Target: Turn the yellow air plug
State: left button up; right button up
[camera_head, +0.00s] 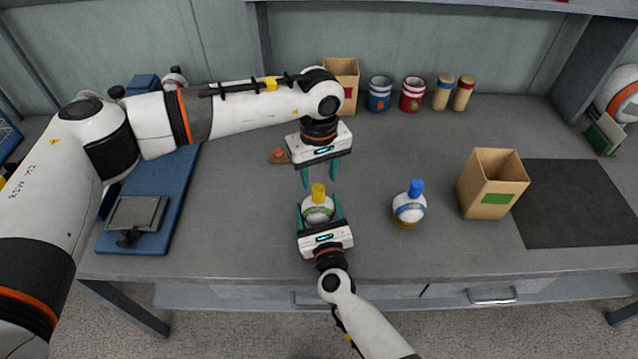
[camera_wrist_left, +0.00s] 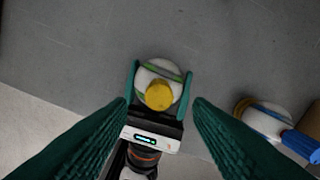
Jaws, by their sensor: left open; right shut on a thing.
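The yellow air plug (camera_head: 318,192) stands on top of a white ball with a green band (camera_head: 317,211). My right gripper (camera_head: 321,212) is shut on that ball, with one finger on each side of it. My left gripper (camera_head: 321,178) is open and empty, just behind the plug with its fingers pointing down. In the left wrist view the yellow plug (camera_wrist_left: 159,95) shows from above, between and beyond my two open left fingers (camera_wrist_left: 160,108). The plug looks apart from both left fingers.
A white ball with a blue plug (camera_head: 409,205) stands to the right, beside a cardboard box with a green label (camera_head: 490,186). A black mat (camera_head: 575,205) lies at the far right. A blue press (camera_head: 150,205) is at the left. Cans (camera_head: 413,94) stand at the back.

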aim_at(319, 188)
jog(key=shift+r, duration=0.15)
pick_arm(q)
notch_tip(319, 188, up, 8)
jog(key=shift+f, duration=0.25)
pick_arm(e)
jog(key=o, duration=1.1)
jog(key=shift+o, duration=0.2)
